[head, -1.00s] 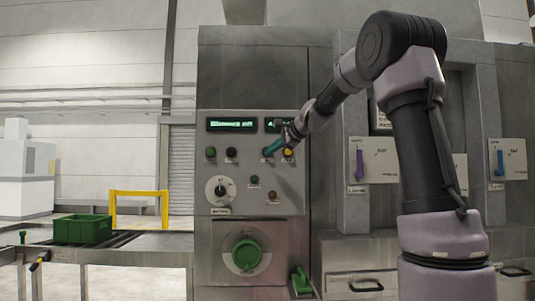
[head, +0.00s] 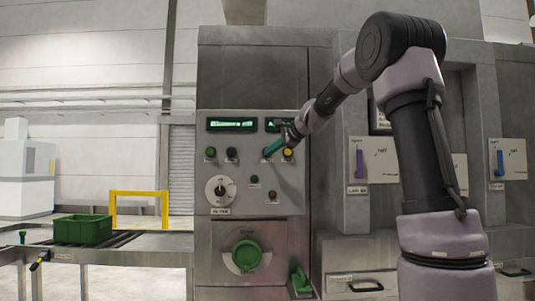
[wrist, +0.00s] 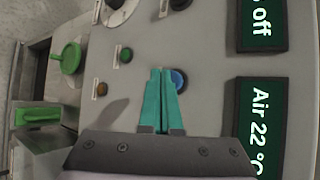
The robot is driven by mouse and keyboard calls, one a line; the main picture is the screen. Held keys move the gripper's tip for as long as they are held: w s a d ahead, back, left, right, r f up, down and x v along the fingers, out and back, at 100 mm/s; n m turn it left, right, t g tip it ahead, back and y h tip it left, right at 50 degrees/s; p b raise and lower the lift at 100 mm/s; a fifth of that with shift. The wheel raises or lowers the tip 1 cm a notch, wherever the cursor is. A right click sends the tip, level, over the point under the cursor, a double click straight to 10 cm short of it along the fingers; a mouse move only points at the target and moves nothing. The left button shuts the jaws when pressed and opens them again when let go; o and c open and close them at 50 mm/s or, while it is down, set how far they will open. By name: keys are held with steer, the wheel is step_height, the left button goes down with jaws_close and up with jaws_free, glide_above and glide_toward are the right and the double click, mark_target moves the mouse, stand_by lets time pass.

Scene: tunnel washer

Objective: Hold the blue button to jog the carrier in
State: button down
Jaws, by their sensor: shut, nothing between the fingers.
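The blue button (wrist: 179,80) is on the grey control panel (head: 225,178), below the displays. In the wrist view it shows partly behind and beside my fingertips. My gripper (wrist: 160,72) has its two teal fingers together with nothing between them. In the head view my gripper (head: 267,152) reaches the panel from the right and hides the blue button. The fingertips overlap the button in the wrist view. I cannot tell whether they touch it or press it in. The carrier is not recognisable in these views.
A yellow button (head: 288,153) sits just right of my fingertips, with green (head: 210,153) and black (head: 231,154) buttons to the left. A dial (head: 219,190) and a big green knob (head: 246,255) are below. A green crate (head: 83,230) stands on a conveyor at left.

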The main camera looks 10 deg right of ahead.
steer(key=shift+w, duration=0.35)
steer(key=shift+w+d, duration=0.15)
steer(key=shift+w, duration=0.35)
stand_by(0.6)
steer(key=shift+s, duration=0.15)
stand_by(5.1)
steer(key=shift+s, duration=0.75)
steer(key=shift+s+a, duration=0.15)
steer(key=shift+a, duration=0.05)
steer(key=shift+s+a, duration=0.15)
steer(key=shift+s, duration=1.05)
steer(key=shift+s+a, duration=0.15)
steer(key=shift+s, duration=1)
